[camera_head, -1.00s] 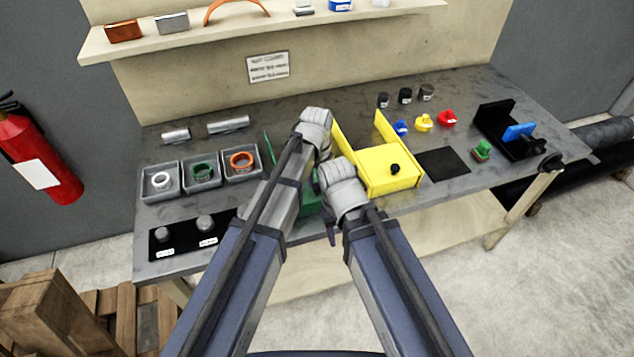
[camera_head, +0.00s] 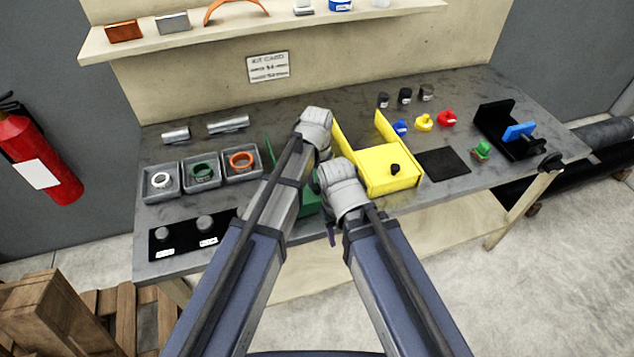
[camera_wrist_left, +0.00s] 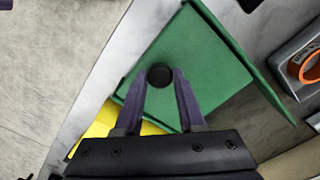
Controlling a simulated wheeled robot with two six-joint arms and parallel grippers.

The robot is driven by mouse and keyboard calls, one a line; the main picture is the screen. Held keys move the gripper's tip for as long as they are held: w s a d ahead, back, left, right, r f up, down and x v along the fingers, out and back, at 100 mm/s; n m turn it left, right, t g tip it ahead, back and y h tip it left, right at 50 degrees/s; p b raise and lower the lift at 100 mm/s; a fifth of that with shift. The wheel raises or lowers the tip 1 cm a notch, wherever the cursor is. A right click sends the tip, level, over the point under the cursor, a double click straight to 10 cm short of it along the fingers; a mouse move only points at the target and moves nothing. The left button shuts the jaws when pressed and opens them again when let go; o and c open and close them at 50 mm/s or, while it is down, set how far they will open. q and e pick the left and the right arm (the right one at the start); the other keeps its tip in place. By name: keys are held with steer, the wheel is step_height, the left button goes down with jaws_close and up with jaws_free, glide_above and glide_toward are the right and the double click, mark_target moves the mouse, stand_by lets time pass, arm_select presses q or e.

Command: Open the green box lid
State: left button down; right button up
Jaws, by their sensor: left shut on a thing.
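The green box lid (camera_wrist_left: 205,65) is a flat green panel with a round black knob (camera_wrist_left: 160,76), seen in the left wrist view. My left gripper (camera_wrist_left: 160,82) is shut on the knob, with one purple finger on each side of it. In the head view my arms cover most of the green box (camera_head: 309,203), so only a strip of it and an upright green side panel (camera_head: 271,152) show. A dark purple finger (camera_head: 332,236) shows low beside my right wrist, but the rest of the right gripper is hidden.
A yellow box (camera_head: 388,168) with a black knob and upright side panels stands just right of the green one. Grey trays (camera_head: 202,174) with rings lie to the left. A black mat (camera_head: 443,163) and black fixture (camera_head: 497,120) lie to the right.

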arm_select(q)
steer(key=w+a, duration=0.4)
steer(key=w, duration=0.8)
steer(key=shift+w, duration=0.1)
steer(key=c, duration=0.5)
jaws_free()
step_height(320, 180, up, 8)
steer(key=p, duration=0.8)
steer(key=shift+f, duration=0.15)
